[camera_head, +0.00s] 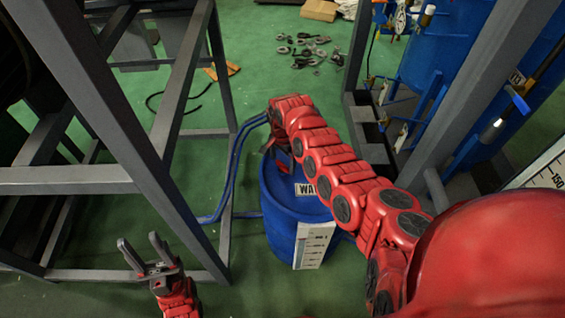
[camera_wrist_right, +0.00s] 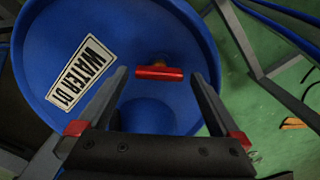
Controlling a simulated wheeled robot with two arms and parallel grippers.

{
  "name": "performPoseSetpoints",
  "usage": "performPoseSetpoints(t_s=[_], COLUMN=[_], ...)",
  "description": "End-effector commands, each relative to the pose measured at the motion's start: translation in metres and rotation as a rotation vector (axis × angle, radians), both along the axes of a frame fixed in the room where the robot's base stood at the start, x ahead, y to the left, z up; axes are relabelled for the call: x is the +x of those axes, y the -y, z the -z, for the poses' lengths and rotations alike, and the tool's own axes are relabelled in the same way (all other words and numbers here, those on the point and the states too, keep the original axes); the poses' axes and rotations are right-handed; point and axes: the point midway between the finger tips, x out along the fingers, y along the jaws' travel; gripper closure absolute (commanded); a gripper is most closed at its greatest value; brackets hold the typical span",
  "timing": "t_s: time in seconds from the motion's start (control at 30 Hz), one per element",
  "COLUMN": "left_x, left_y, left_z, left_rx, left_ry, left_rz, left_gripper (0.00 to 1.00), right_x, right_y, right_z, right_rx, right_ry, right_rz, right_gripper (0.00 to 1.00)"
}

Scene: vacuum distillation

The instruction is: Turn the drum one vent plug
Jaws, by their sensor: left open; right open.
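The blue drum (camera_head: 277,235) stands on the floor in the middle of the head view, with a "WATER 01" label on its lid. In the right wrist view the drum lid (camera_wrist_right: 150,30) fills much of the picture. The vent plug (camera_wrist_right: 160,73) shows there as a red bar with a brass-coloured part beside it. My right gripper (camera_wrist_right: 161,76) is open, and the plug appears between its fingertips; I cannot tell whether they touch. In the head view my right arm hides the plug. My left gripper (camera_head: 146,254) is open and empty at the lower left, apart from the drum.
A grey metal frame (camera_head: 160,185) stands left of the drum, and a grey post (camera_head: 475,90) with blue equipment stands right. Blue hoses (camera_head: 237,160) run beside the drum. Loose dark parts (camera_head: 305,50) lie on the green floor behind.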

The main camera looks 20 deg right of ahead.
Motion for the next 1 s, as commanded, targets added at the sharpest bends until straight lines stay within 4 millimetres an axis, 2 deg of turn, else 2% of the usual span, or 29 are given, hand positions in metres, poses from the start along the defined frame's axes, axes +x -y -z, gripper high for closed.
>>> performPoseSetpoints(t_s=[0.13,0.43,0.83,0.87,1.0], left_x=[0.0000,0.0000,0.0000,0.0000,0.0000], left_y=[0.0000,-0.0001,0.0000,-0.0001,0.0000], left_z=[0.0012,0.0011,0.0011,0.0011,0.0007], left_rx=[0.000,0.000,0.000,0.000,0.000], left_ry=[0.000,0.000,0.000,0.000,0.000], left_rz=[0.000,0.000,0.000,0.000,0.000], left_gripper=[0.50,0.50,0.50,0.50,0.50], right_x=[-0.0013,-0.0008,-0.0008,-0.0008,-0.0008], right_y=[0.0002,0.0001,0.0001,0.0002,0.0001], right_z=[0.0079,0.0086,0.0083,0.0083,0.0081], right_rx=[0.000,0.000,0.000,0.000,0.000], right_ry=[-0.003,-0.001,-0.001,-0.001,-0.001], right_rz=[0.001,0.001,0.001,0.001,-0.004], right_gripper=[0.00,0.02,0.74,0.78,0.78])
